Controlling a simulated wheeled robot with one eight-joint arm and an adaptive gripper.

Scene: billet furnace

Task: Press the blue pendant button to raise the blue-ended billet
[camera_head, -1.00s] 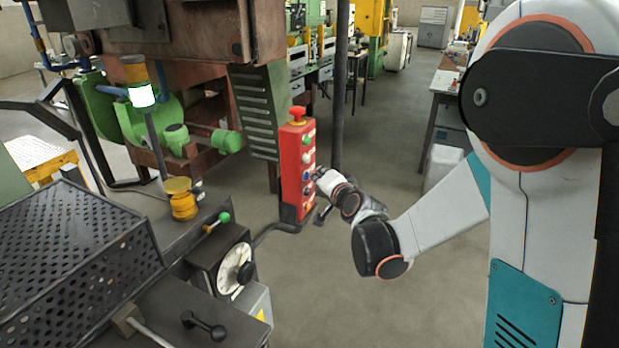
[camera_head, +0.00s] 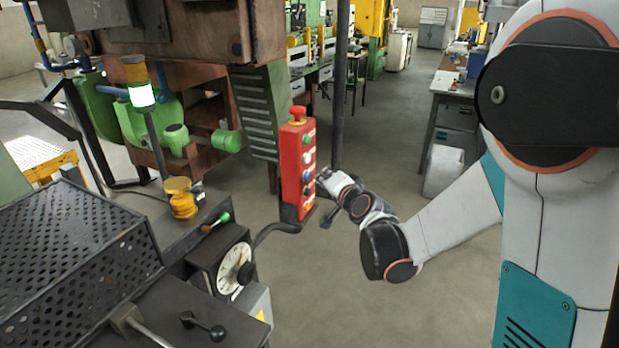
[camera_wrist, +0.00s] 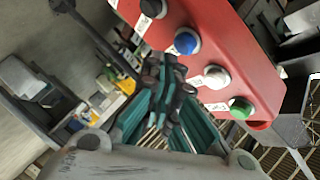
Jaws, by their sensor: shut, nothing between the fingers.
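The blue button (camera_head: 307,174) is in the middle of the column. In the wrist view the blue button (camera_wrist: 186,43) sits between a black and a white one. My gripper (camera_head: 322,177) is just right of the pendant, level with the blue button. Its fingers (camera_wrist: 172,70) are shut and empty, close below the blue button in the wrist view; a small gap seems to separate them. I cannot make out a blue-ended billet.
A perforated dark box (camera_head: 70,255) and a dial box (camera_head: 232,268) stand at the lower left. A lit stack lamp (camera_head: 141,95) stands before green machinery. A dark post (camera_head: 340,90) rises behind the pendant.

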